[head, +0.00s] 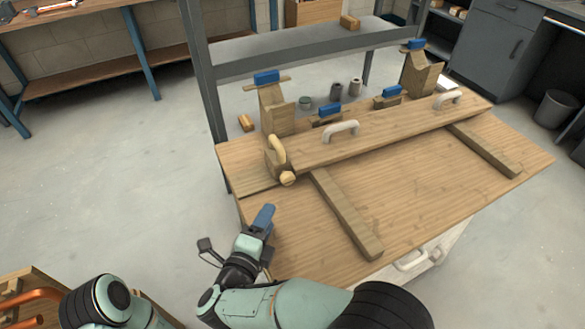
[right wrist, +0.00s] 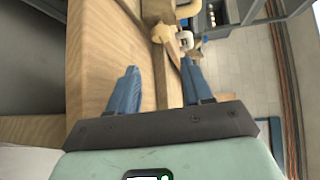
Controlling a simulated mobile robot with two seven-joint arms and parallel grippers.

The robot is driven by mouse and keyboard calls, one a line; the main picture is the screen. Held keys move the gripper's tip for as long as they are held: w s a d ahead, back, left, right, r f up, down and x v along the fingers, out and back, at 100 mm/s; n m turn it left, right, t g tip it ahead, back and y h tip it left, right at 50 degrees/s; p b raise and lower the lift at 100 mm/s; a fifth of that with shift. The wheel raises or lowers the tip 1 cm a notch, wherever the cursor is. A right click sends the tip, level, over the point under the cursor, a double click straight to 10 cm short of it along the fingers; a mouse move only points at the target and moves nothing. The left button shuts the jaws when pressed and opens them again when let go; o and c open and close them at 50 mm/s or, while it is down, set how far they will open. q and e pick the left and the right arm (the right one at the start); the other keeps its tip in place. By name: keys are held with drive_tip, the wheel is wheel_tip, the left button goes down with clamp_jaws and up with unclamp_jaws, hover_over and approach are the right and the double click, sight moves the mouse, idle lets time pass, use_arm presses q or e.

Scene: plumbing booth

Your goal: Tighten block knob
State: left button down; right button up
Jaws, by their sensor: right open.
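A round wooden knob (head: 287,178) sticks out of the front of a small wooden block (head: 272,160) at the left end of the long board on the table. My right gripper (head: 264,217) is in front of the table's left part, below and apart from the knob. In the right wrist view its blue fingers (right wrist: 158,78) are spread and empty, with the knob (right wrist: 163,34) ahead of them. My left arm shows at the bottom left, but its gripper is out of view.
The wooden table (head: 430,190) carries the long board (head: 390,125) with a white handle (head: 341,128), plus two wooden bars (head: 345,215) lying across its front. Wooden stands with blue clamps (head: 267,77) rise behind. A grey metal frame (head: 203,80) stands at the left.

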sight(286, 183)
drive_tip(key=shift+w+d, duration=0.2)
drive_tip(key=shift+w, duration=0.3)
drive_tip(key=b+x, duration=0.1)
drive_tip(key=x, duration=0.3)
drive_tip(key=shift+w+d+f, duration=0.1)
drive_tip(key=shift+w+d, duration=0.05)
drive_tip(key=b+x, duration=0.1)
drive_tip(key=x, duration=0.5)
drive_tip(key=shift+w, duration=0.15)
drive_tip(key=shift+x, duration=0.8)
use_arm(q)
drive_tip(key=shift+g, duration=0.6)
drive_tip(key=f, duration=0.1)
drive_tip(key=s+f, duration=0.1)
drive_tip(key=s+a+f, duration=0.1)
drive_tip(key=f, duration=0.1)
drive_tip(key=shift+s, duration=0.25)
use_arm(e)
drive_tip(key=shift+c, duration=0.3)
drive_tip(key=c, duration=0.7)
use_arm(q)
drive_tip(key=shift+r, duration=0.1)
